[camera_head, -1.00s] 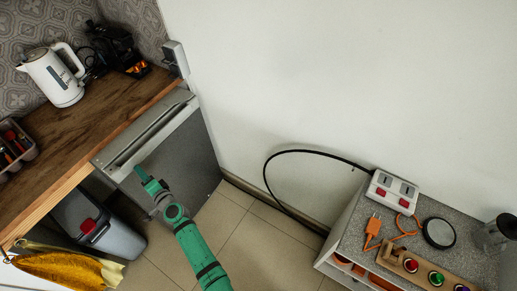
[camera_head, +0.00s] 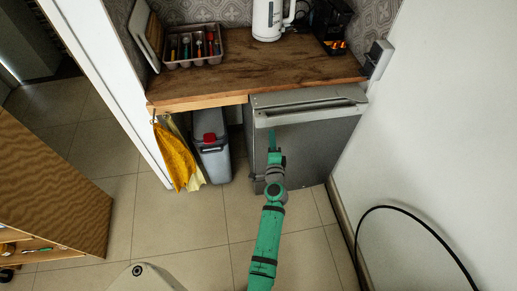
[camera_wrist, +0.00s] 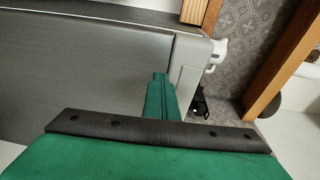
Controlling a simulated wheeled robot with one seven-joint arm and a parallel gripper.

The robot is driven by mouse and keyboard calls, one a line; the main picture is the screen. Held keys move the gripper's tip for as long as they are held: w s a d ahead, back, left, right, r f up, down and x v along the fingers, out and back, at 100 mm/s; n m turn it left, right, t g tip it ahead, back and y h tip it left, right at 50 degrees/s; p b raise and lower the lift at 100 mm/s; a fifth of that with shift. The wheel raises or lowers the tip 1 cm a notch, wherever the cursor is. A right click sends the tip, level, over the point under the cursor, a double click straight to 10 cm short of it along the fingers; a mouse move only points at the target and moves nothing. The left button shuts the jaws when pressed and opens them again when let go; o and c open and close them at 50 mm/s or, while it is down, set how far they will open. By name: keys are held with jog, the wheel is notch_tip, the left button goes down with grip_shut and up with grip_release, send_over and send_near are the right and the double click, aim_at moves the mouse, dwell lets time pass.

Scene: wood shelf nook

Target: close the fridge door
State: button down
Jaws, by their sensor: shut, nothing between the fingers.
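The fridge stands under the right end of the wooden counter; its grey door (camera_head: 312,140) has a pale top strip with a long grip slot (camera_head: 308,106). The top strip juts out in front of the counter edge; I cannot tell whether a gap remains behind it. My green gripper (camera_head: 272,138) is shut and empty, its fingertips in front of the left part of the door, below the strip. In the wrist view the shut fingers (camera_wrist: 160,96) are close to the dark door panel (camera_wrist: 85,75) and its pale edge (camera_wrist: 188,66); contact is unclear.
A grey bin (camera_head: 213,158) with a red catch and a yellow cloth (camera_head: 176,155) are left of the fridge. The wooden counter (camera_head: 240,65) holds a cutlery tray (camera_head: 195,47) and a white kettle (camera_head: 267,18). A black cable (camera_head: 405,211) loops at right. Tiled floor (camera_head: 205,222) in front is clear.

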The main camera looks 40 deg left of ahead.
jog(key=s+a+r, duration=0.1)
jog(key=s, duration=0.8)
jog(key=shift+r+t, duration=0.25)
jog(key=shift+t, duration=0.05)
jog(key=s+d+f+n+t+h, duration=0.1)
jog(key=s+d+f+n+h, duration=0.15)
jog(key=s+d, duration=0.75)
jog(key=s+d+f+n+h, duration=0.1)
jog(key=s+d+h, duration=0.45)
jog(key=d, duration=0.75)
jog(key=s+d+r+n+h, duration=0.1)
jog(key=s+d+r+n, duration=0.2)
jog(key=s+d+r, duration=0.3)
jog(key=s+d+r+n+h, duration=0.1)
jog(key=s+d+r+n, duration=0.3)
jog(key=s, duration=0.8)
jog(key=shift+s+d+r+h, duration=0.4)
jog(key=shift+d+r, duration=0.5)
jog(key=shift+d, duration=0.2)
